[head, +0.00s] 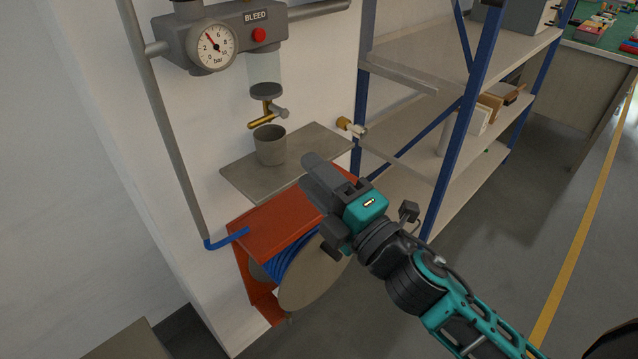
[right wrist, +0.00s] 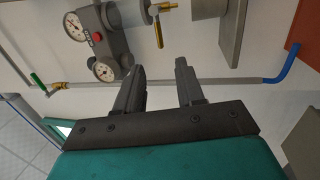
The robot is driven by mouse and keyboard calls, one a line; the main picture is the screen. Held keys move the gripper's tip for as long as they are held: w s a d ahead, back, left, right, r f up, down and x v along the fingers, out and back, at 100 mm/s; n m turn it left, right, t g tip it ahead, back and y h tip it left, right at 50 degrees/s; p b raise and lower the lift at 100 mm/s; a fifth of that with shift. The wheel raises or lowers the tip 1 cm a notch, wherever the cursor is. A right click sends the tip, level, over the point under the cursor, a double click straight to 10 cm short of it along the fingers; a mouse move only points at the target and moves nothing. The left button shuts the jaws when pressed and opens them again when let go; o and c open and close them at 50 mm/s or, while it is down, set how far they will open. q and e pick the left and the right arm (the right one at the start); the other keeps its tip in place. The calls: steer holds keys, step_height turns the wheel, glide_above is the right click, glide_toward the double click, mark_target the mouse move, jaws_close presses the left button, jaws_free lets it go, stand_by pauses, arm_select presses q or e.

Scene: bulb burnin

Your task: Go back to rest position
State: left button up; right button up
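My right gripper (head: 318,205) is in front of the wall, over the red hose reel housing (head: 270,228) and to the right of the grey cup (head: 270,146). In the right wrist view its two fingers (right wrist: 160,88) stand apart with nothing between them, so it is open and empty. The fingers point toward the wall and a grey pipe (right wrist: 215,81). My left gripper is not in view.
The cup stands on a grey shelf (head: 236,178) under a brass tap (head: 265,113). A gauge unit (head: 214,46) with a red button is above. A blue-post rack (head: 466,110) stands to the right. Open floor (head: 540,215) lies beyond it.

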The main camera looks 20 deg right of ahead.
steer(key=shift+s, duration=0.3)
